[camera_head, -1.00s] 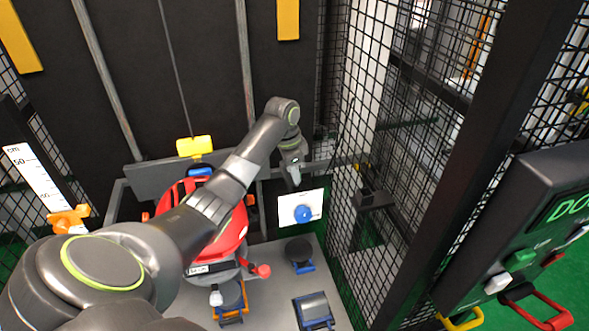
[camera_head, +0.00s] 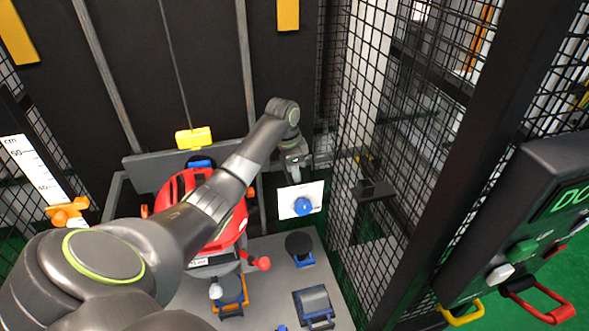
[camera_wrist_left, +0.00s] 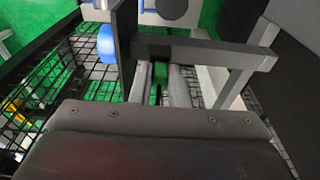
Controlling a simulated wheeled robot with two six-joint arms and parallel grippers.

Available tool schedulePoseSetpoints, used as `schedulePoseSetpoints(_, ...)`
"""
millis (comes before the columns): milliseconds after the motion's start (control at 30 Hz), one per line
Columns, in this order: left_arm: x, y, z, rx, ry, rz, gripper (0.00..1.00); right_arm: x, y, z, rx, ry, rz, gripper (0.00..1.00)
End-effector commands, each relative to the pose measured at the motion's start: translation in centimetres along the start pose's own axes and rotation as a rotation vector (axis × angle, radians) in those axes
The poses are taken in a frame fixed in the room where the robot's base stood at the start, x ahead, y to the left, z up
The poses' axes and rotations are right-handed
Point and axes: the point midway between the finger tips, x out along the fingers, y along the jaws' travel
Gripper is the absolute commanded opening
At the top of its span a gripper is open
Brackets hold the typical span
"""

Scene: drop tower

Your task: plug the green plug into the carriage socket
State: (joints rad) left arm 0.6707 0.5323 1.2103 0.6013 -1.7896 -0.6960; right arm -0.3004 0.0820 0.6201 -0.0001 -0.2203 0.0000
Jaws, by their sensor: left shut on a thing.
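My left gripper (camera_head: 296,176) reaches across into the cage, pointing down just above a white plate with a blue knob (camera_head: 302,206). In the left wrist view its fingers (camera_wrist_left: 160,88) are shut on a small green piece (camera_wrist_left: 160,73), which I take for the green plug; the fingers hide most of it. A grey bar (camera_wrist_left: 200,50) crosses close beyond the fingers, and the blue knob (camera_wrist_left: 106,44) is to their left. The red carriage (camera_head: 178,195) stands behind my left arm, partly covered by it. I cannot make out its socket. My right gripper is not in view.
Black mesh (camera_head: 350,170) closes the right side near the gripper. A dark round pad (camera_head: 299,245) and a grey block in a blue holder (camera_head: 314,303) are on the grey base. A control box (camera_head: 535,225) stands at far right, a ruler (camera_head: 33,168) at left.

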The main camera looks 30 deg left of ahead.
Motion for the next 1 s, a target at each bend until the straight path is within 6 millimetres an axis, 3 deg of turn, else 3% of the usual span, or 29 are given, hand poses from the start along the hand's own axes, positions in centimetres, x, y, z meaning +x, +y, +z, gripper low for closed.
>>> schedulePoseSetpoints(800, 0.53, 0.05, 0.08, -0.001, 0.000, 0.001, 0.03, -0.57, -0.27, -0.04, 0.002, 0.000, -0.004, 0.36)
schedulePoseSetpoints(833, 0.60, 0.04, 0.09, 0.000, 0.000, 0.001, 0.18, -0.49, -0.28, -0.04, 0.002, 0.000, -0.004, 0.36)
schedulePoseSetpoints(1000, 0.60, 0.02, 0.09, 0.000, 0.000, 0.000, 0.40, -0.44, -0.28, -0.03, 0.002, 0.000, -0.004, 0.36)
